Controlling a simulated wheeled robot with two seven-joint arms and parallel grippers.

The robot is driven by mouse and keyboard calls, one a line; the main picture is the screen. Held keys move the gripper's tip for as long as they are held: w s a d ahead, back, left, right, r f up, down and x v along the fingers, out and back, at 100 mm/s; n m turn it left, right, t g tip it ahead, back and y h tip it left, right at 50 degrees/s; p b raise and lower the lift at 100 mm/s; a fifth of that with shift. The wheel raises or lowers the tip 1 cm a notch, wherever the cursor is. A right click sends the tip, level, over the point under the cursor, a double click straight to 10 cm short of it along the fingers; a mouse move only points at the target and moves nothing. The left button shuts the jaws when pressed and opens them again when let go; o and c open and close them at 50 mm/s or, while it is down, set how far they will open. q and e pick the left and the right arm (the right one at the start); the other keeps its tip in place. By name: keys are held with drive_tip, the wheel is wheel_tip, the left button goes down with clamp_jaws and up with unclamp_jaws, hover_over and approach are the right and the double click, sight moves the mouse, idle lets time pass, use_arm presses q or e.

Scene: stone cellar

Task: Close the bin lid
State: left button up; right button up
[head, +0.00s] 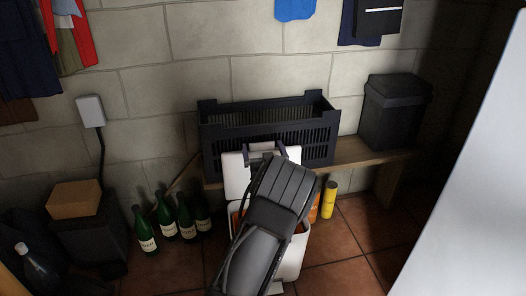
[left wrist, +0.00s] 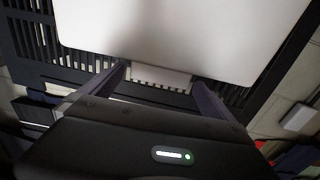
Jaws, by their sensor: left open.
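The bin (head: 294,256) is white and stands on the floor, mostly hidden behind my left arm. Its white lid (head: 235,178) is up, standing nearly upright at the back of the bin in front of a dark crate. Something orange shows at the bin's opening on both sides of my arm. My left gripper (head: 264,149) is open near the lid's upper edge. In the left wrist view the lid (left wrist: 185,35) fills the top middle, just beyond the spread fingers (left wrist: 158,78). I cannot tell whether they touch it. My right gripper is not in view.
The dark slatted crate (head: 221,128) and a black lidded box (head: 393,115) stand on a wooden bench (head: 365,153) behind the bin. Tiled floor is free at right.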

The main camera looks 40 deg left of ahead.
use_arm(q)
drive_tip(key=c, duration=2)
